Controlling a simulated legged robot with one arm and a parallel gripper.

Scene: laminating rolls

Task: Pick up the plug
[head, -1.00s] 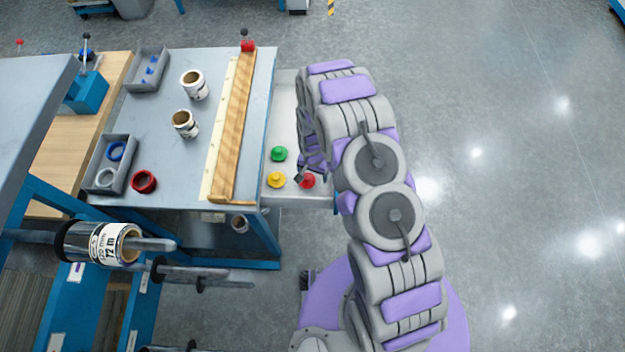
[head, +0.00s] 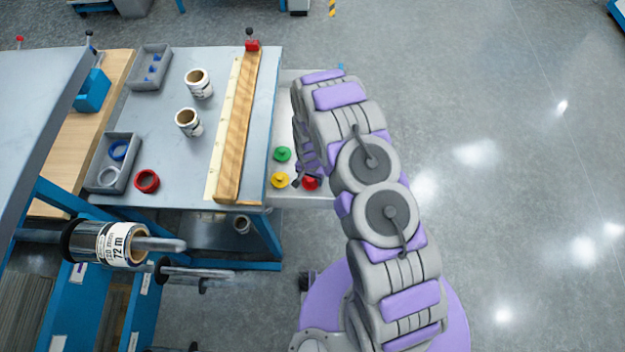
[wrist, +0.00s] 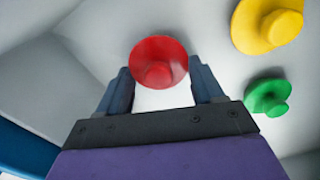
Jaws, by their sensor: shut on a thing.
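A red plug (wrist: 158,60) sits between my fingertips in the wrist view; it also shows in the head view (head: 312,184), partly hidden by my gripper. My gripper (wrist: 161,82) is shut on the red plug, a finger on each side of it. A yellow plug (wrist: 268,25) and a green plug (wrist: 268,96) stand to its right in the wrist view. In the head view the yellow plug (head: 280,180) and the green plug (head: 282,154) are left of my gripper (head: 298,182), on the pale surface (head: 285,100).
The grey table (head: 182,165) beside it bears a wooden bar (head: 238,130), two label rolls (head: 198,84) (head: 188,122), a red ring (head: 147,181) and grey bins (head: 112,163). A rack with a film roll (head: 108,243) is at lower left. The floor to the right is open.

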